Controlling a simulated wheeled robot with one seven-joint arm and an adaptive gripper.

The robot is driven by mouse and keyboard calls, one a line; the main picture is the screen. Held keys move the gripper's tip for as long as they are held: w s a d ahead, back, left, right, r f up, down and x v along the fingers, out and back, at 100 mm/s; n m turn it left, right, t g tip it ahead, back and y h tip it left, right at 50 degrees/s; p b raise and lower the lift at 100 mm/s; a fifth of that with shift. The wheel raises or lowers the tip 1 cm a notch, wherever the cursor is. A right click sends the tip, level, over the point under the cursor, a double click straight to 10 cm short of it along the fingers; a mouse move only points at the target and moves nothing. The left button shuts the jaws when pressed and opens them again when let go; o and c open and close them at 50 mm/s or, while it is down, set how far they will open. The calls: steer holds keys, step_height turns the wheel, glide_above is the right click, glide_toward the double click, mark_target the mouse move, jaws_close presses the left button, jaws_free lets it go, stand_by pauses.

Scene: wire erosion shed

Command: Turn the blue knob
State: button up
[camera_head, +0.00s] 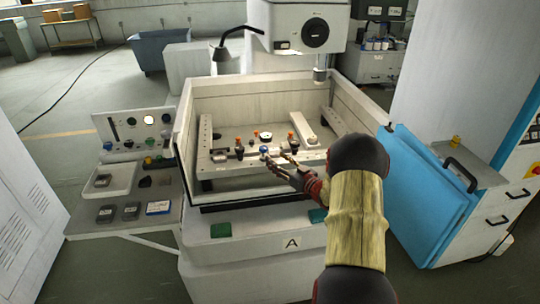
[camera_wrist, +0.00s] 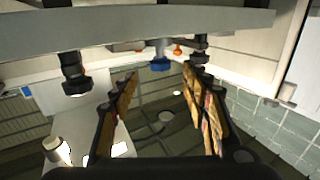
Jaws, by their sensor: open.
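The blue knob (camera_head: 263,149) sits on the front rail inside the machine's open tank (camera_head: 190,120). In the wrist view the blue knob (camera_wrist: 160,64) shows on its stem, between and beyond my fingertips. My gripper (camera_head: 281,161) is just right of and in front of the knob in the head view. The wrist view shows my gripper (camera_wrist: 160,72) with its two fingers spread apart and nothing between them. I cannot tell the exact gap from fingertips to knob.
Dark clamps, orange-topped parts and a round gauge (camera_head: 265,136) stand near the knob. A dark fitting (camera_wrist: 74,75) hangs to its left in the wrist view. A control panel (camera_head: 128,136) and side shelf (camera_head: 140,218) are at left, a blue door panel (camera_head: 432,200) at right.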

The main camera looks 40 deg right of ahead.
steer(key=shift+s, duration=1.25)
stand_by(0.4)
steer(key=w+a+r+g+h, duration=0.25)
steer(key=w+a+r, duration=0.3)
steer(key=r, duration=0.35)
steer(key=s+a+r+m+g+h, duration=0.1)
steer(key=s+a+r+g, duration=0.1)
steer(key=s+a+r, duration=0.3)
steer(key=s+a+r+g, duration=0.1)
steer(key=a+r+g, duration=0.1)
steer(key=a, duration=0.6)
steer(key=s+a+f+n+g+y, duration=0.1)
steer(key=s+a+f+g+y, duration=0.2)
steer(key=s+a, duration=2.1)
steer(key=s+g+y, duration=0.1)
steer(key=s+g, duration=0.2)
steer(key=s, duration=0.1)
steer(key=shift+s+a+n, duration=0.15)
steer(key=shift+s+n, duration=0.05)
steer(key=shift+n, duration=0.1)
